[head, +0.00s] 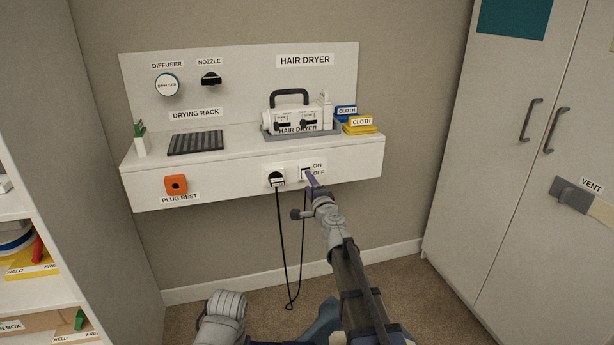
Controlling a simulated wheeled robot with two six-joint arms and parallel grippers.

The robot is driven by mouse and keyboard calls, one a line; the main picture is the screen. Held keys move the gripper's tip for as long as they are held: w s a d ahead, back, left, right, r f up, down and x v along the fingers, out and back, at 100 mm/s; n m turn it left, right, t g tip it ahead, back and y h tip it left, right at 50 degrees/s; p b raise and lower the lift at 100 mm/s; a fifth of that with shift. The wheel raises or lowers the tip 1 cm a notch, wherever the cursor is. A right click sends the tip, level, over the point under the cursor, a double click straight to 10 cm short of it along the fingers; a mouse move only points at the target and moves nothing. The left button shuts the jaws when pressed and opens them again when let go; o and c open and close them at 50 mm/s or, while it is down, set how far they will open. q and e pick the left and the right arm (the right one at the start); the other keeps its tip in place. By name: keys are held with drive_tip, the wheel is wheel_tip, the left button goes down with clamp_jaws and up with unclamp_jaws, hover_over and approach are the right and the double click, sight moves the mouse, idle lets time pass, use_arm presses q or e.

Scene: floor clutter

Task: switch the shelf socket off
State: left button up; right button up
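The shelf socket (276,179) is on the front face of the white wall shelf, with a black plug in it and a black cord hanging below. Right of it is a small switch (304,172), with ON printed above OFF (319,172) at its side. My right gripper (310,179) reaches up from below. Its narrow purple fingertips look shut together and empty, at the switch's lower right edge. They partly cover the switch, so its position and whether they touch it cannot be told. My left gripper is not in view; a grey link of mine shows at the bottom.
On the shelf (225,185) stand a grey tray (335,131) with the hair dryer (282,120), yellow and blue cloths (360,126) and a drying rack (196,142). An orange plug rest (176,184) is at left. The cord (285,250) hangs left of my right arm.

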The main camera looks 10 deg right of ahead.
drive_tip(key=shift+r, duration=0.1)
drive_tip(key=shift+r+p, duration=0.35)
drive_tip(key=shift+p, duration=0.15)
drive_tip(key=s, duration=0.8)
drive_tip(key=shift+d, duration=0.1)
idle(0.3)
